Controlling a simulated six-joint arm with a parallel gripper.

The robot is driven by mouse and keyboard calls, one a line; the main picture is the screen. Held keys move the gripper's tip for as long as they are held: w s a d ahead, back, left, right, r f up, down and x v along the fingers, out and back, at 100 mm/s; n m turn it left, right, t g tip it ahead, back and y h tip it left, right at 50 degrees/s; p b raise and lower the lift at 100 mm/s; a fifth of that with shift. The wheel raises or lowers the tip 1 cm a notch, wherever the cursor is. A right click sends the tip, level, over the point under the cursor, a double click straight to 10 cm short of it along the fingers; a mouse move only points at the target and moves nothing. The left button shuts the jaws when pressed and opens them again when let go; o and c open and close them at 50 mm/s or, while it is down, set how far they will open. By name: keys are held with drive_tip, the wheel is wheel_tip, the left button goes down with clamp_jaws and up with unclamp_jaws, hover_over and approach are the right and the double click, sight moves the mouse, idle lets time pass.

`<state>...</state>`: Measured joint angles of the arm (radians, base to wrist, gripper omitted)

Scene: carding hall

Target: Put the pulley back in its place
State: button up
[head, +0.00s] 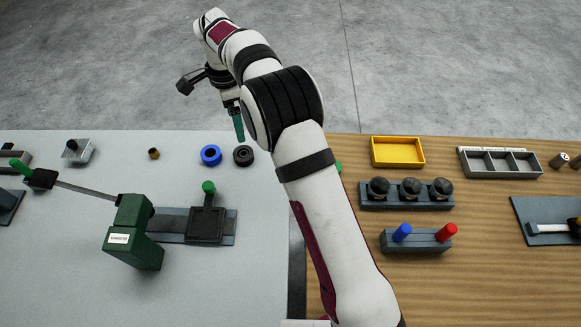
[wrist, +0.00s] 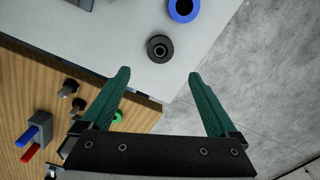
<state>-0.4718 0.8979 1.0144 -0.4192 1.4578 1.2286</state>
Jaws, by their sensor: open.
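A black ring-shaped piece with a centre hole (head: 243,155), which looks like a pulley, lies on the grey tabletop near its far edge. In the wrist view it (wrist: 151,48) lies ahead of the fingertips, between their lines. A blue ring (head: 204,160) lies flat just left of it; the wrist view cuts it (wrist: 173,10) at the top edge. Which ring is the task's pulley I cannot tell for sure. My gripper (head: 238,125) is open and empty, with green fingers (wrist: 159,75), above the table's far edge, apart from both rings.
A green machine block (head: 135,240) with a rod and a dark square plate (head: 206,225) stands on the grey top. On the wooden top are a yellow tray (head: 398,165), a black-knobbed rack (head: 405,204), a block with blue and red pegs (head: 415,243) and a compartment tray (head: 500,174).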

drive_tip(key=s+d+r+n+y, duration=0.1)
drive_tip(key=s+d+r+n, duration=0.3)
drive_tip(key=s+d+r, duration=0.95)
drive_tip(key=s+d+f+n, duration=0.2)
drive_tip(key=s+d, duration=0.1)
drive_tip(key=s, duration=0.7)
drive_tip(key=s+d+f+n, duration=0.2)
drive_tip(key=s+d+f, duration=0.1)
drive_tip(key=s, duration=0.7)
drive_tip(key=shift+s+d+y, duration=0.3)
drive_tip(key=shift+d+y, duration=0.1)
drive_tip(key=shift+d, duration=0.15)
